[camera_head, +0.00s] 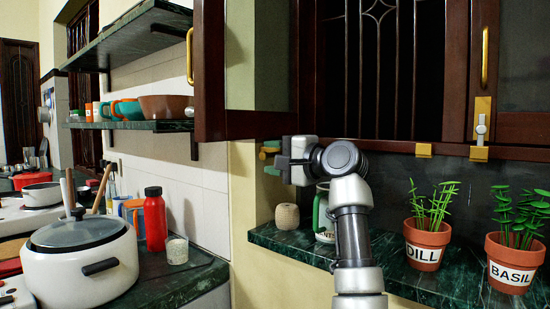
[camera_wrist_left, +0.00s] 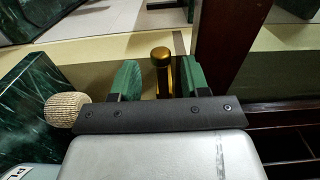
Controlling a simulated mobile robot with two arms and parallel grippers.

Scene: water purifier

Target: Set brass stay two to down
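A brass stay (camera_head: 268,151), a short rounded peg, shows at the window's left edge beside the open dark wood shutter. I cannot tell which number it bears. My left gripper (camera_head: 271,158) is at it, pointing left. In the left wrist view the brass peg (camera_wrist_left: 161,72) stands between the two green fingers of my left gripper (camera_wrist_left: 160,80), with a small gap on each side. The gripper is open around it, not closed on it. The base of the peg is partly hidden by the gripper. My right gripper is not in view.
The open shutter (camera_head: 247,123) hangs just above the gripper. A brass latch (camera_head: 482,120) is at the right.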

